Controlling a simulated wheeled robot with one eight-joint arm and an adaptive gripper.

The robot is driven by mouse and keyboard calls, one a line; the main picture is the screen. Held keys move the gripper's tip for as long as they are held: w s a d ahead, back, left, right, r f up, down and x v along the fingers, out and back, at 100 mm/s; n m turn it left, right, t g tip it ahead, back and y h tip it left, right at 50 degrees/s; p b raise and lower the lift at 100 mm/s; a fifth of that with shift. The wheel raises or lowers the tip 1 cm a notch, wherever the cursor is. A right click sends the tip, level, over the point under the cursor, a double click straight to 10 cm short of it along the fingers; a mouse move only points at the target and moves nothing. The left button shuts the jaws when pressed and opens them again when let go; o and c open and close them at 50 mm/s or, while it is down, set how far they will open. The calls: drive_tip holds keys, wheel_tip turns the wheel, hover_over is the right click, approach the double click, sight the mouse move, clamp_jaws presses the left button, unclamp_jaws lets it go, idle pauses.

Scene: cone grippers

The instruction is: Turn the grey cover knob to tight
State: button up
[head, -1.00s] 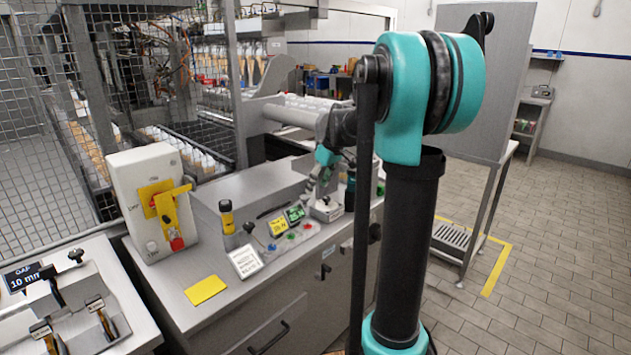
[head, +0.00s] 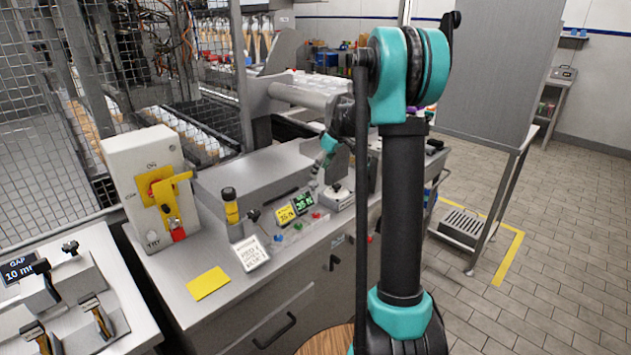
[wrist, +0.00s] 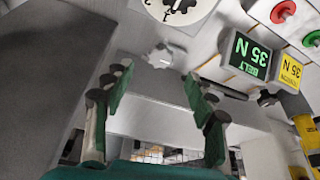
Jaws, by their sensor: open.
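A small grey lobed knob with a white mark (wrist: 160,57) shows in the wrist view, on the grey machine face; it looks like the grey cover knob. I cannot make it out surely in the head view. My gripper (wrist: 158,88) is open and empty, with its green-faced fingers on either side of the picture. The knob appears between and beyond the fingertips, apart from them. In the head view my gripper (head: 316,181) hangs over the bench, by the small displays, partly hidden by its own wrist.
A BELT display (wrist: 249,58) and a yellow-lit display (wrist: 290,72) sit right of the knob, with red (wrist: 283,12) and green buttons. A round dial plate (wrist: 184,7) is at the top edge. In the head view, a yellow-handled switch box (head: 150,190) stands left on the bench.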

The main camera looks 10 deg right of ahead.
sight(314, 183)
drive_tip(key=x, duration=0.6)
drive_tip(key=shift+a+f, duration=0.15)
drive_tip(key=shift+f, duration=0.1)
drive_tip(key=c, duration=1.2)
drive_tip(key=shift+o, duration=0.2)
